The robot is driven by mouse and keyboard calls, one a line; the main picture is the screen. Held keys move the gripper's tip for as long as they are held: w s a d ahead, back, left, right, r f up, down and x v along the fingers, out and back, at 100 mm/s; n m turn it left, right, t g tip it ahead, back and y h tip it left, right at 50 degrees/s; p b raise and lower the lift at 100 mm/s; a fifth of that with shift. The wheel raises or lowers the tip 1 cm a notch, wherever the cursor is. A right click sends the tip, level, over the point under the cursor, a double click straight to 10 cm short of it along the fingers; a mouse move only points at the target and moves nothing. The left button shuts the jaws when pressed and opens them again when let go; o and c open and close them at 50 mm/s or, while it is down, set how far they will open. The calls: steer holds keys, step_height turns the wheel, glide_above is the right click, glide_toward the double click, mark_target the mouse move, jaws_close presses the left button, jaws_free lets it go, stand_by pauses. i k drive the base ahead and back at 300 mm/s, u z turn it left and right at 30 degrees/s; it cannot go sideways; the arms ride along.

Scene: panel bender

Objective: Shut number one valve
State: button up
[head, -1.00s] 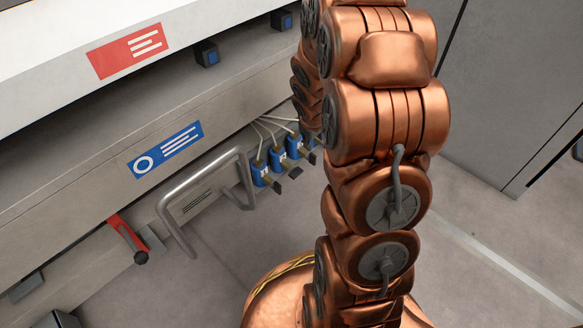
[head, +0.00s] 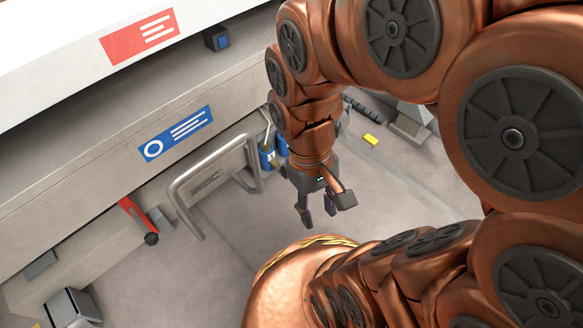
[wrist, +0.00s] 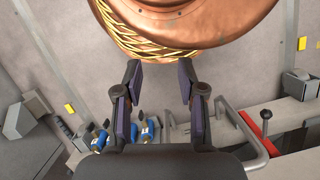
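The small blue valves hang under the lower edge of the machine. In the head view one blue valve (head: 267,157) shows beside my arm, and the others are mostly hidden behind it. In the wrist view blue valves (wrist: 147,132) with brass-coloured parts show at the lower left, partly cut off by the gripper body. Their numbers are too small to read, so I cannot tell which is number one. My gripper (head: 318,211) points down over the floor, in front of and to the right of the valves. In the wrist view my gripper (wrist: 161,103) has its fingers apart with nothing between them.
A grey tubular handle (head: 215,170) juts out left of the valves. A red lever (head: 135,216) with a dark knob is further left. A blue sign (head: 176,134) and a red sign (head: 139,37) mark the machine front. A yellow block (head: 371,140) lies behind my gripper.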

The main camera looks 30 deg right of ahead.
mark_target(282, 169)
steer(key=z, duration=0.8)
steer(key=k, duration=1)
steer(key=u, duration=0.9)
